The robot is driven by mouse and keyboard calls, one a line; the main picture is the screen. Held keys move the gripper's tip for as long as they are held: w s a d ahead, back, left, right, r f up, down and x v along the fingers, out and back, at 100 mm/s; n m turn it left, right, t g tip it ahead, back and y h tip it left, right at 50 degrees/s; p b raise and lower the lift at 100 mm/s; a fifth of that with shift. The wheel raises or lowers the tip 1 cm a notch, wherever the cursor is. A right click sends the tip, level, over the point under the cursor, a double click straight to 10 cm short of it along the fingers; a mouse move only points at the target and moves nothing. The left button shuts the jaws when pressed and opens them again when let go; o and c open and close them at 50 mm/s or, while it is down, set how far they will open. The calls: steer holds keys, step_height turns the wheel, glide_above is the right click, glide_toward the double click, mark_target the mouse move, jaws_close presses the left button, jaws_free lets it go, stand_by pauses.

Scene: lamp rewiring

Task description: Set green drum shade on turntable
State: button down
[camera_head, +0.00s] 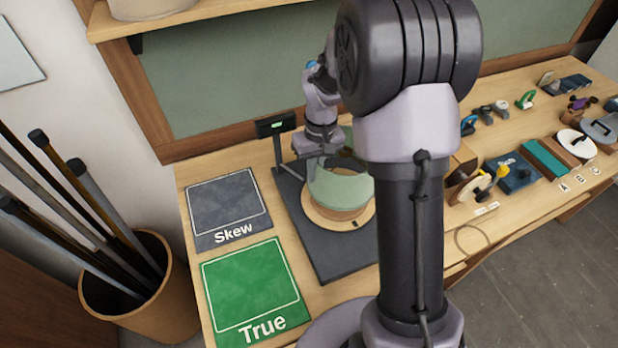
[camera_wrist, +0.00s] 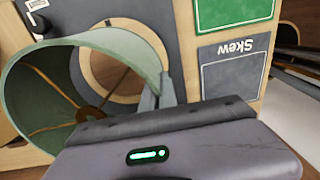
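The green drum shade (camera_head: 338,190) is over the round wooden turntable (camera_head: 362,215) on its dark base in the head view. It looks roughly upright there; I cannot tell whether its lower edge touches the disc. In the wrist view the shade (camera_wrist: 35,95) fills the left side, its open end showing the inside. My gripper (camera_wrist: 158,92) has its fingers at the shade's rim and appears shut on its wall. The turntable (camera_wrist: 150,35) shows behind the rim. In the head view my gripper is at the shade's back left, its fingertips largely hidden.
A grey Skew mat (camera_head: 228,205) and a green True mat (camera_head: 250,290) lie left of the base. A small display on a post (camera_head: 276,125) stands behind them. Several tools and parts crowd the bench's right side. A bin of rods (camera_head: 150,290) stands at left.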

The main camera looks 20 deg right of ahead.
mark_target(313, 187)
steer(key=shift+s+a+f+b, duration=0.1)
steer(key=shift+a+f+b, duration=0.05)
steer(key=shift+f+b, duration=0.35)
step_height(313, 187, down, 5)
steer(key=b, duration=0.4)
steer(key=shift+f, duration=0.2)
steer(key=shift+f, duration=0.3)
stand_by(0.9)
steer(key=c, duration=1.6)
jaws_free()
steer(key=shift+o, duration=0.3)
steer(key=o, duration=0.4)
steer(key=shift+o, duration=0.2)
steer(key=shift+r+p, duration=3.05)
steer(key=shift+r, duration=0.95)
